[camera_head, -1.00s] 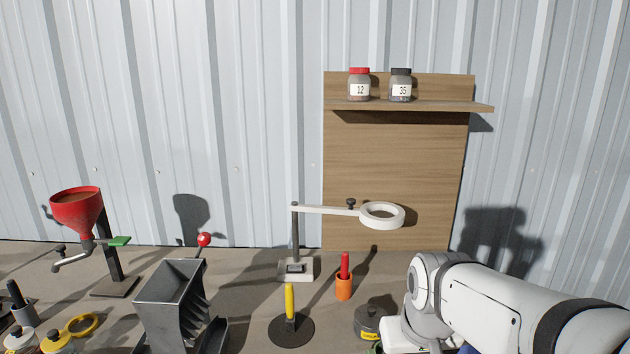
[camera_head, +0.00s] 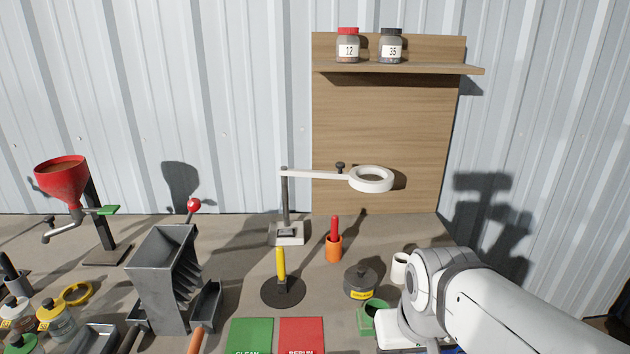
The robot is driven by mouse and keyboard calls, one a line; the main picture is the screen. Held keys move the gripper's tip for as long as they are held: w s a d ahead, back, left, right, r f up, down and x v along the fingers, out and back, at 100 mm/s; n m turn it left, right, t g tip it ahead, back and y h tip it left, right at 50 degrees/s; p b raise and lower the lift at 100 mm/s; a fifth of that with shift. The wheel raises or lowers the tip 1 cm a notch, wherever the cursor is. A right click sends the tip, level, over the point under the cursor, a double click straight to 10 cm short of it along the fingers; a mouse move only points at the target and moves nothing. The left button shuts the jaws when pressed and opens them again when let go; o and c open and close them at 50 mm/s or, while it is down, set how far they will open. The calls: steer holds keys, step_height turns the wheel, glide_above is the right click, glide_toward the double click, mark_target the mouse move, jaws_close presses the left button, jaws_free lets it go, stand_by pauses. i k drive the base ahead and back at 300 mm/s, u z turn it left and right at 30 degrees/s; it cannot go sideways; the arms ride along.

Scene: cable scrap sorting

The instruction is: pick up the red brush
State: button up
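A red stick-like handle (camera_head: 335,227), which I take for the red brush, stands upright in a small orange cup (camera_head: 334,249) on the bench, right of centre. Its lower part is hidden inside the cup, so I cannot see any bristles. My white arm shows at the lower right, to the right of the cup and apart from it. My gripper is not in view.
A magnifier stand (camera_head: 287,233) is behind left of the cup, its ring (camera_head: 371,179) above right. A yellow handle (camera_head: 281,264) stands on a black disc. A dark lidded pot (camera_head: 360,283) is at front right. Green (camera_head: 251,336) and red (camera_head: 301,335) pads lie in front.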

mark_target(335, 222)
steer(key=z, duration=0.1)
steer(key=k, duration=0.5)
steer(key=u, duration=0.95)
steer(key=k, duration=1.05)
steer(key=z, duration=0.75)
steer(key=i, duration=1)
steer(key=z, duration=0.1)
